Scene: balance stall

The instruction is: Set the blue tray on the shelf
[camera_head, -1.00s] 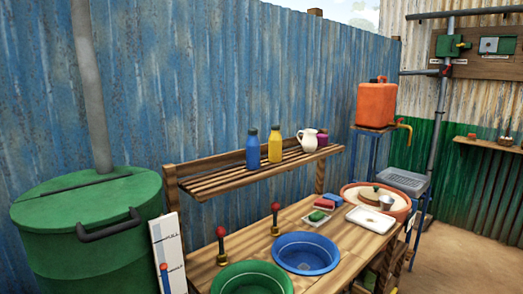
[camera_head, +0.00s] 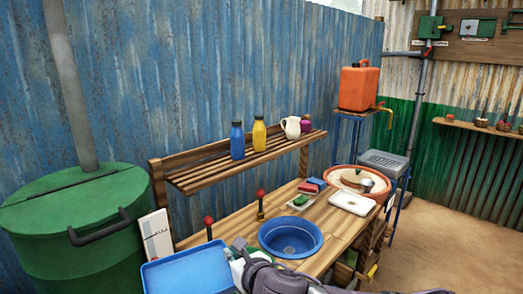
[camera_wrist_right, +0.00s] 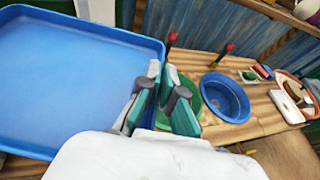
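The blue tray (camera_head: 190,274) is a flat rectangular tray with a raised rim, held in the air at the bottom of the head view. It fills the left of the right wrist view (camera_wrist_right: 75,80). My right gripper (camera_wrist_right: 160,75) is closed on the tray's right rim; it also shows at the tray's right end in the head view (camera_head: 238,252). The slatted wooden shelf (camera_head: 200,176) is above and behind the tray. Its left part is bare. My left gripper is out of view.
On the shelf stand a blue bottle (camera_head: 237,140), a yellow bottle (camera_head: 259,134), a white jug (camera_head: 291,128) and a purple item (camera_head: 306,126). Below are a blue basin (camera_head: 290,238) and red-knobbed posts (camera_head: 260,205). A green drum (camera_head: 75,225) stands left.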

